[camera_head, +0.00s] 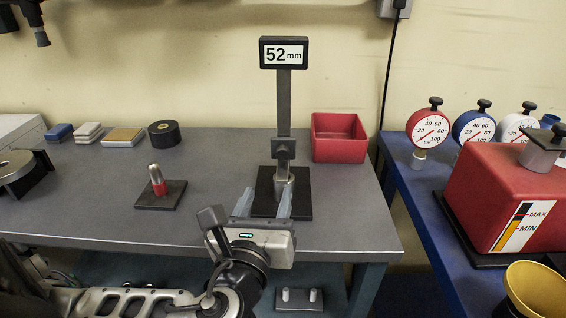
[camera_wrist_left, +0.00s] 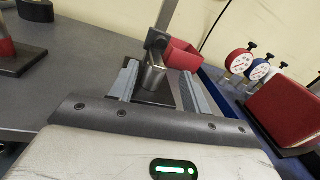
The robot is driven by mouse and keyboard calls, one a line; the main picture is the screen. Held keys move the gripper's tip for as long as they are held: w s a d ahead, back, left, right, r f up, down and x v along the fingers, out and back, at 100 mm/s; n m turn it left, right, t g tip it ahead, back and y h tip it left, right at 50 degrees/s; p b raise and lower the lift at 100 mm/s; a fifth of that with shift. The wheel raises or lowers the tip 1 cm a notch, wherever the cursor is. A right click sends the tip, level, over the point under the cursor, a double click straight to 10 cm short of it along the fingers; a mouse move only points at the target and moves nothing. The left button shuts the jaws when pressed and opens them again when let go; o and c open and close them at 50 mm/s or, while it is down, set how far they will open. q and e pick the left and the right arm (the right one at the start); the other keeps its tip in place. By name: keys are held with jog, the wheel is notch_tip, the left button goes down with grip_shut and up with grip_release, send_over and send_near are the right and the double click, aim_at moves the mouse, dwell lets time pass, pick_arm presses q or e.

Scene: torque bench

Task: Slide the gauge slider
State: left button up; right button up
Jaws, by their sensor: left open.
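The height gauge stands on the grey bench, with a black base (camera_head: 300,204), an upright post (camera_head: 284,105) and a display (camera_head: 284,53) reading 52 mm. Its dark slider (camera_head: 284,149) is low on the post, just above a metal cylinder (camera_head: 284,186) on the base. My left gripper (camera_head: 263,200) is open, its fingers pointing toward the gauge at the front of the base. In the left wrist view the slider (camera_wrist_left: 157,40) and cylinder (camera_wrist_left: 153,78) appear between and beyond the spread fingers (camera_wrist_left: 157,80). Nothing is held. My right gripper is not in view.
A red bin (camera_head: 339,137) stands right of the gauge. A small red-and-metal piece on a dark plate (camera_head: 160,196) sits to the left. A black tape roll (camera_head: 164,133) lies behind. Dial gauges (camera_head: 473,127) and a red tank (camera_head: 500,195) stand on the blue bench at right.

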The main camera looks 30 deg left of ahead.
pick_arm(q)
jog(key=b, duration=0.6)
send_near(282, 157)
jog(key=x, duration=0.3)
jog(key=shift+w+a+f, duration=0.15)
jog(key=shift+w+f, duration=0.1)
jog(key=shift+f, duration=0.05)
jog(key=x, duration=0.2)
jog(key=p+x, duration=0.1)
jog(key=x, duration=0.1)
jog(key=shift+r, duration=0.4)
jog(key=shift+w+a, duration=0.25)
jog(key=shift+w, duration=0.4)
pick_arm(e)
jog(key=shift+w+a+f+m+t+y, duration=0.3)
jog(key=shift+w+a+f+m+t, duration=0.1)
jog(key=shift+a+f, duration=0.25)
